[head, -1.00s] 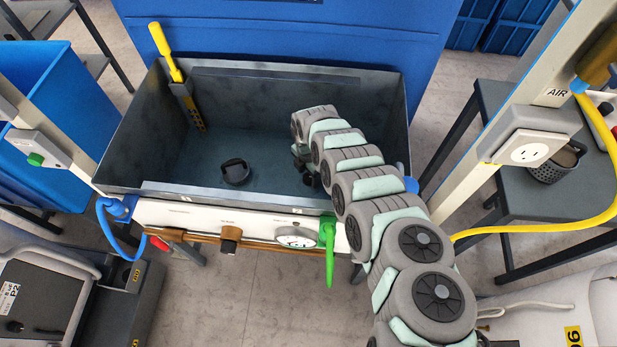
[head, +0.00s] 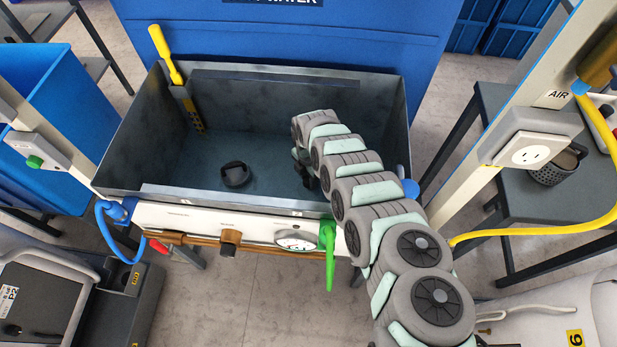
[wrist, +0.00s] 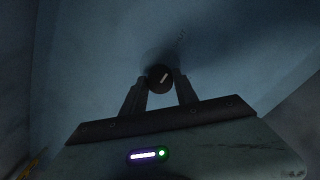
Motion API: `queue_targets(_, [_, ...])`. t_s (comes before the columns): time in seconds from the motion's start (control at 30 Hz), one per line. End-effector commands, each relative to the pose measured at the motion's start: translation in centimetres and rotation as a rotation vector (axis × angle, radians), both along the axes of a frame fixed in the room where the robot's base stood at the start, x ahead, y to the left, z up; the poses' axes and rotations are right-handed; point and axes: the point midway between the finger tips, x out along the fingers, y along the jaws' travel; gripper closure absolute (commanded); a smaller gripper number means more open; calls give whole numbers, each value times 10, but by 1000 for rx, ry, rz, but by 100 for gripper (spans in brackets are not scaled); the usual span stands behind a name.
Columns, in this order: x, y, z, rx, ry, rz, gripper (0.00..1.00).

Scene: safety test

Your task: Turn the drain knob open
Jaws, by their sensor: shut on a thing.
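A small dark round knob (wrist: 159,78) with a white pointer line shows in the wrist view. The line is tilted, its upper end leaning right. My gripper (wrist: 161,90) has its two fingers on either side of the knob, shut on it. In the head view, my gripper (head: 309,174) is inside the grey tank (head: 270,85), at its right part, mostly hidden by my arm. The knob cannot be made out in the head view.
A black round object (head: 235,174) lies on the tank floor. A yellow-handled tool (head: 165,52) stands in the back left corner. The tank walls surround my gripper.

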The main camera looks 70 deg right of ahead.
Motion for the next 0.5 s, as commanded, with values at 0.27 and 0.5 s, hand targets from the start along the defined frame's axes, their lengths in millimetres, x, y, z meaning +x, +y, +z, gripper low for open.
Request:
queue_targets(0.27, [0,0,0,0,0,-2,100])
queue_targets(0.5, [0,0,2,0,0,-54,100])
